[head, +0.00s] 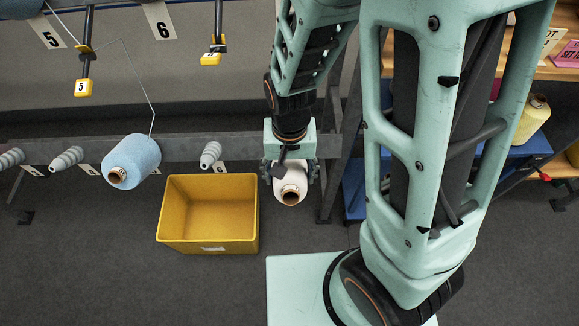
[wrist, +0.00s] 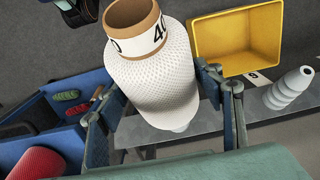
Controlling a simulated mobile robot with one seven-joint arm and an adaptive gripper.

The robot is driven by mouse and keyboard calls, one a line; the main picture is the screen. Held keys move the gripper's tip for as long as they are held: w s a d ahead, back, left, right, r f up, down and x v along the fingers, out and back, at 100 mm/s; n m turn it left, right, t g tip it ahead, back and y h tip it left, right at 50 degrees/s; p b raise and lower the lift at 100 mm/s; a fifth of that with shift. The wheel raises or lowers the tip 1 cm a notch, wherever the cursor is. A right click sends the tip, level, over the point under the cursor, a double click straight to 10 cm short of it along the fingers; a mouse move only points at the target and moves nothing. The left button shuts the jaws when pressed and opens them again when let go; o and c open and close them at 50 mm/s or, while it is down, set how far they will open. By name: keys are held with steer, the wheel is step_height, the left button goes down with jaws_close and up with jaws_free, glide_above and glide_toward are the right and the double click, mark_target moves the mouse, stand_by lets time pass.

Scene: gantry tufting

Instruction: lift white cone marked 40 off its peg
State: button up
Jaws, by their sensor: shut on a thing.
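The white cone marked 40 (head: 291,190) is in my gripper (head: 290,172), in front of the grey rail. In the wrist view the white cone (wrist: 155,75) has a dimpled surface and a brown tube end with part of the "40" label showing. The fingers of my gripper (wrist: 163,88) close on its two sides. A pale tip shows just below the cone's lower end. I cannot tell whether this is the peg or whether the peg is still inside the cone.
A yellow bin (head: 208,240) stands on the floor left of the cone. A blue cone (head: 131,162) sits on the grey rail (head: 240,147), with an empty ribbed peg (head: 210,154) to its right. Blue trays (wrist: 60,128) and shelving stand on the other side.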

mark_target(290, 174)
steer(key=shift+s+r+p, duration=0.5)
steer(key=shift+s+r, duration=0.05)
steer(key=shift+s, duration=0.15)
steer(key=shift+s+r+p, duration=0.5)
steer(key=shift+s, duration=0.2)
steer(key=shift+w, duration=0.1)
